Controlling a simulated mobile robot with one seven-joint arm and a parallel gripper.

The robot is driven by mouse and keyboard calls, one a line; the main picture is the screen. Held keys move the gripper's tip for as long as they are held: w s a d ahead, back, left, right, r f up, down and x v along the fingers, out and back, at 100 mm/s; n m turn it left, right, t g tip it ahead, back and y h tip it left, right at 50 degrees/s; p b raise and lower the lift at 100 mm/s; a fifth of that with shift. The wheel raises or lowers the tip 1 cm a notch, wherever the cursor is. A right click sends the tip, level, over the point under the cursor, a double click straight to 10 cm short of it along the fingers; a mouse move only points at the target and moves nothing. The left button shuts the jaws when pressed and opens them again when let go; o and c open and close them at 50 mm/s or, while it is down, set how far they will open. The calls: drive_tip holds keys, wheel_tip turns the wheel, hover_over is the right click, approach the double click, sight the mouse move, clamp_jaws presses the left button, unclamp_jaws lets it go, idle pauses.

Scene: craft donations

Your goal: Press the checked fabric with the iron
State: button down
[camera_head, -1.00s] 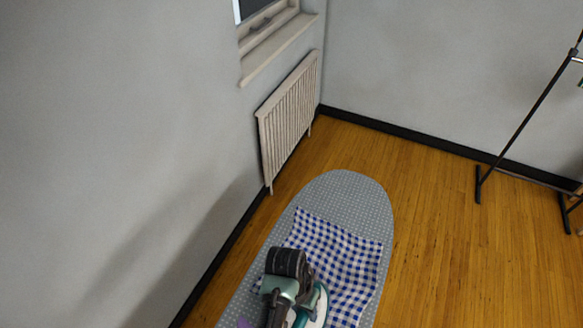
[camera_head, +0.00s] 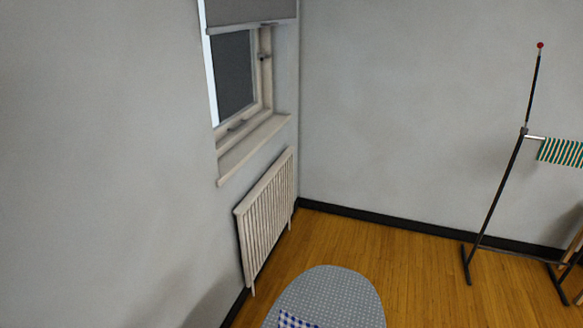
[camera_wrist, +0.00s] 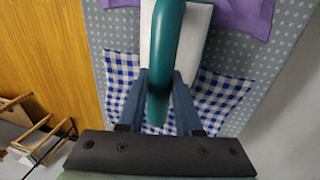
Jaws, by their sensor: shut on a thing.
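The blue-and-white checked fabric (camera_wrist: 213,92) lies on the grey dotted ironing board (camera_wrist: 285,50) in the wrist view. In the head view only a small piece of the fabric (camera_head: 290,320) shows at the bottom edge, on the board's rounded end (camera_head: 330,292). My gripper (camera_wrist: 160,88) is shut on the teal handle of the iron (camera_wrist: 166,40), over the fabric. The iron's pale body shows beneath the handle. Its soleplate is hidden, so I cannot tell whether it touches the fabric. The head view does not show the gripper or iron.
A purple cloth (camera_wrist: 240,14) lies on the board close to the iron. A radiator (camera_head: 265,220) stands at the wall under a window (camera_head: 240,80). A dark rack (camera_head: 495,200) with a striped green cloth (camera_head: 560,152) stands at the right.

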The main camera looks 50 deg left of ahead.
drive_tip(key=shift+a+f, duration=0.1)
drive_tip(key=shift+w+a+b, duration=0.2)
drive_tip(key=shift+w+b, duration=0.1)
drive_tip(key=shift+w, duration=0.05)
drive_tip(key=shift+w+a+f+b, duration=0.1)
drive_tip(key=shift+w+a+b, duration=0.45)
drive_tip(key=shift+w, duration=0.3)
drive_tip(key=shift+w+a+b, duration=0.4)
drive_tip(key=shift+w+b, duration=0.15)
drive_tip(key=shift+w, duration=0.25)
drive_tip(key=shift+w+a+f+b, duration=0.1)
drive_tip(key=shift+w+a+b, duration=0.45)
drive_tip(key=shift+w, duration=0.3)
drive_tip(key=w+a+b, duration=0.4)
drive_tip(key=w+b, duration=0.3)
drive_tip(key=shift+w+a+r, duration=0.2)
drive_tip(key=shift+a, duration=0.05)
